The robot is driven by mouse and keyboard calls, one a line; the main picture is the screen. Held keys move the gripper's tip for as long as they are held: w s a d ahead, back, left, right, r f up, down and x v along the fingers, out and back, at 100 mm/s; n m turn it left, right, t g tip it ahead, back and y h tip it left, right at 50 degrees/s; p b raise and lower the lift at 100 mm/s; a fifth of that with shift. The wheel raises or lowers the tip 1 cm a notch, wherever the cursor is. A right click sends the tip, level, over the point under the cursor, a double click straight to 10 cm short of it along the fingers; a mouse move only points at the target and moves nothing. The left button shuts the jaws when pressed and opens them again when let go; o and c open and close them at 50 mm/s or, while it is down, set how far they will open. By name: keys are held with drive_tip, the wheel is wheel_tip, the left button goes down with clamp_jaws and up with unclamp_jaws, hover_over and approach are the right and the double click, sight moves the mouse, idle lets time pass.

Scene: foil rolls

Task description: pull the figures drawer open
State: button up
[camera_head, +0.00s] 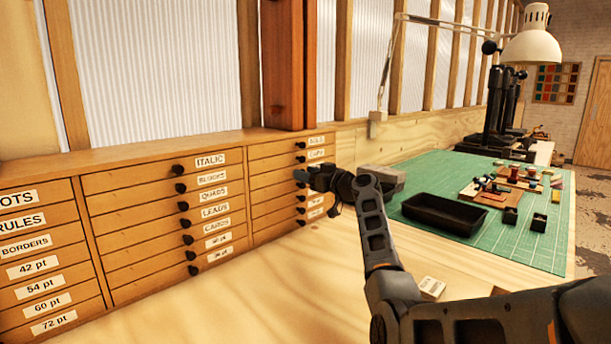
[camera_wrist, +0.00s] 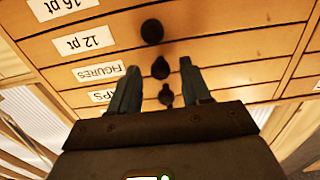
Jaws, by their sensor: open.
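The figures drawer (camera_wrist: 232,76) shows in the wrist view, where the picture is upside down and its label reads FIGURES. It looks shut, flush with the drawers around it. Its dark round knob (camera_wrist: 160,68) appears between the fingertips of my gripper (camera_wrist: 159,67), which is open with a finger on each side. I cannot tell whether either finger touches the knob. In the head view my gripper (camera_head: 303,175) is at the front of the right drawer column and hides the figures label and knob there.
The wooden cabinet (camera_head: 150,152) has several other shut drawers with dark knobs, including the 12 pt drawer (camera_wrist: 225,45) beside the figures one. A green mat (camera_head: 440,168) with a black tray (camera_head: 444,213) lies on the right. A desk lamp (camera_head: 532,47) stands behind.

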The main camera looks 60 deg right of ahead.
drive_tip(key=shift+w, duration=0.4)
drive_tip(key=shift+c, duration=0.3)
clamp_jaws()
